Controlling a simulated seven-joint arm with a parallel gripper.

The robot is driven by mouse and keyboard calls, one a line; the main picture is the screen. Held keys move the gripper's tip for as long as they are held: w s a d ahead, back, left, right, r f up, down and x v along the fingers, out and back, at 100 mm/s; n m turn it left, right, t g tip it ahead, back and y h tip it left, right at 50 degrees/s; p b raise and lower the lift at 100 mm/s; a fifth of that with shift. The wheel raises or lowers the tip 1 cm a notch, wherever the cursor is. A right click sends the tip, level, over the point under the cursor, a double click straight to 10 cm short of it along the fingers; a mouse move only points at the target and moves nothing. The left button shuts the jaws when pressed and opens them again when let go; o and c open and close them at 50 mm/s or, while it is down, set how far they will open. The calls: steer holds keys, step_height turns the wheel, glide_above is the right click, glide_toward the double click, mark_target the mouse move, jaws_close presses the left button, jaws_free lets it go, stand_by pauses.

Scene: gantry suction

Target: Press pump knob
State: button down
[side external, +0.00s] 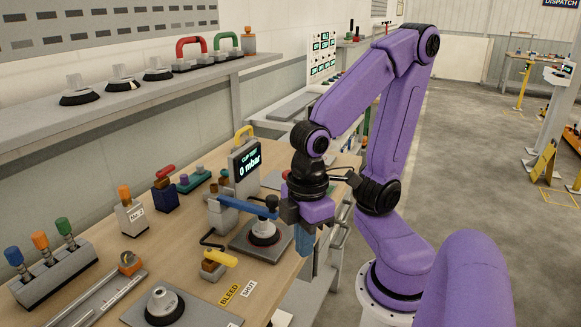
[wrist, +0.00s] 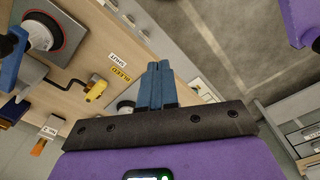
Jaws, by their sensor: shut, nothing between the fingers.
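A blue pump lever (side external: 243,206) ends in a dark round knob (side external: 271,201) above a suction cup (side external: 263,234) on a grey plate. Behind it stands a gauge (side external: 246,167) reading 0 mbar. In the wrist view the suction cup (wrist: 38,33) is at the top left, with part of the blue lever (wrist: 12,62) at the left edge. My gripper (side external: 304,248) is shut and empty, its blue fingers pointing down to the right of the knob, near the bench edge. It also shows in the wrist view (wrist: 158,67). The fingers look apart from the knob.
A yellow valve handle (side external: 221,257) sits in front of the pump, beside BLEED (side external: 229,294) and SHUT (side external: 249,290) labels. Another suction cup on a plate (side external: 164,305) is at the front. Blocks with coloured knobs (side external: 131,213) stand left. A shelf (side external: 150,95) runs above the back.

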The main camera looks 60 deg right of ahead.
steer(key=w+d+r+m, duration=0.3)
steer(key=w+d+m, duration=0.3)
steer(key=w+m, duration=0.25)
steer(key=w+d+r+m, duration=0.3)
steer(key=w+d+m, duration=0.3)
steer(key=w+m, duration=0.3)
steer(key=d+r+m, duration=0.2)
steer(key=d+m, duration=0.4)
steer(key=d, duration=0.5)
steer(key=d+r+m, duration=0.2)
steer(key=d+m, duration=0.4)
steer(key=d, duration=0.6)
steer(key=shift+w+r, duration=0.2)
steer(key=shift+w, duration=0.25)
steer(key=f, duration=0.9)
steer(key=a+f, duration=0.1)
steer(key=f, duration=0.4)
steer(key=shift+w, duration=0.1)
